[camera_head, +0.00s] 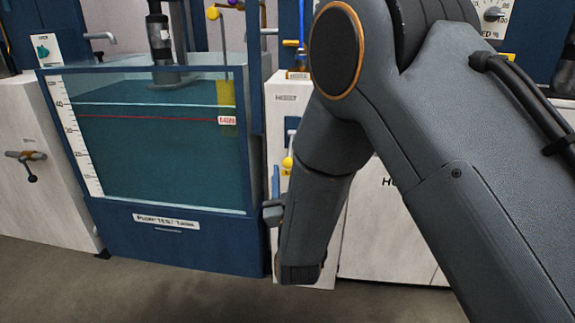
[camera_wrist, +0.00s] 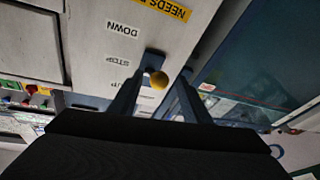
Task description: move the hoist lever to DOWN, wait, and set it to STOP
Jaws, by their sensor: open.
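The hoist lever's yellow knob (camera_wrist: 159,80) shows in the wrist view, where the panel appears upside down. The labels DOWN (camera_wrist: 122,30) and STOP (camera_wrist: 117,62) stand beside the lever, with a partly hidden UP label (camera_wrist: 120,89) below them in the picture. The lever's base lies about level with STOP; its exact setting is hard to tell. My gripper (camera_wrist: 163,78) is open, with one finger on each side of the knob; contact is not clear. In the head view a yellow knob (camera_head: 287,162) shows on the hoist panel (camera_head: 284,112), and my arm hides most of my gripper.
The pump test tank (camera_head: 180,232) stands left of the hoist panel, with water above a red line. A pump (camera_head: 160,45) hangs into the water. A white cabinet (camera_head: 385,240) stands behind my arm at right. A valve handle (camera_head: 28,160) is at far left. The front floor is clear.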

